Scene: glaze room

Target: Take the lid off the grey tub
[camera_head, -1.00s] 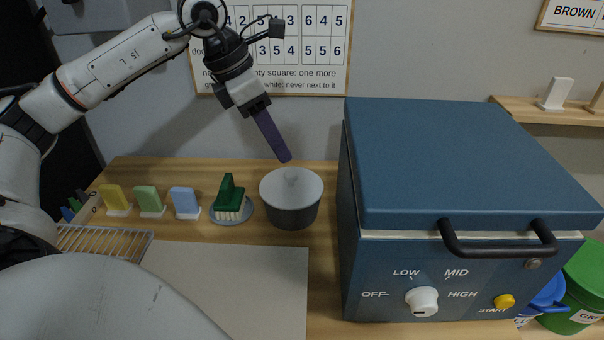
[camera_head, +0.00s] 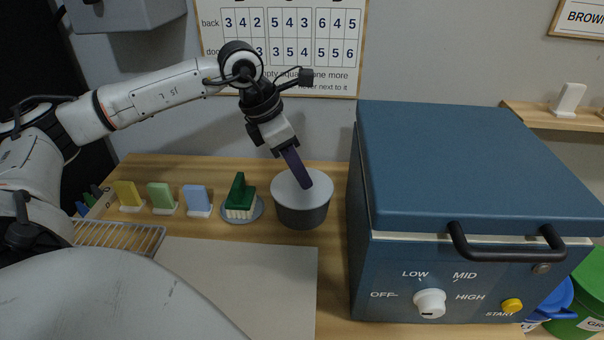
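The grey tub (camera_head: 302,217) stands on the wooden bench, just left of the blue kiln-like box. Its pale lid (camera_head: 289,194) sits flat on top. My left gripper (camera_head: 305,184) comes down from the upper left at a slant, with its dark purple fingertips at the middle of the lid, where the knob is. The fingers hide the knob. They overlap into one strip from this side, so I cannot tell whether they are open or shut, or touching the knob. My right gripper is not in view.
The large blue box (camera_head: 460,170) with a black handle stands close right of the tub. A green brush (camera_head: 240,196) on a dish (camera_head: 258,209) is close left. Coloured sample tiles stand farther left, near a wire rack (camera_head: 120,238). A pale board (camera_head: 240,285) lies clear in front.

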